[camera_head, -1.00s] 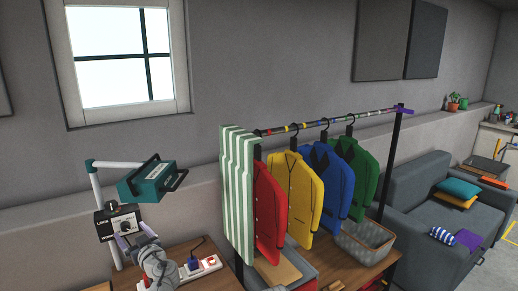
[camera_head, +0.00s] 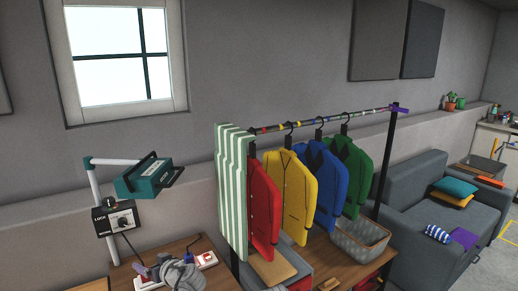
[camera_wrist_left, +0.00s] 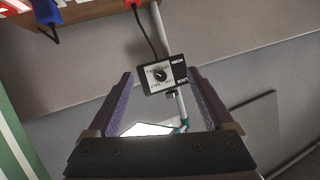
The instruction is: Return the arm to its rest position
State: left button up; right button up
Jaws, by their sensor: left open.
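My left gripper (camera_head: 143,269) is low at the bottom left of the head view, in front of the wooden table, below and apart from the black lock box (camera_head: 122,220). Its grey wrist hides part of the table and power strip. In the left wrist view the gripper's two purple fingers (camera_wrist_left: 161,78) stand wide apart with nothing held between them. The lock box (camera_wrist_left: 163,74) with its dial shows beyond them, on a pale post. My right gripper is not in view.
A teal lamp head (camera_head: 147,178) hangs from the post above. A white power strip (camera_head: 205,260) lies on the table.

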pick_arm(q)
jog(key=s+d+f+m+g+h, duration=0.4)
jog(key=s+d+f+m, duration=0.2)
jog(key=s+d, duration=0.3)
jog(key=s+d+f+m+g+h, duration=0.4)
jog(key=s+d+f, duration=0.4)
jog(key=d, duration=0.9)
jog(key=shift+s+d+m+g+h, duration=0.25)
jog(key=shift+s+m+g+h, duration=0.15)
jog(key=shift+s+m+h, duration=0.5)
jog(key=shift+s, duration=0.1)
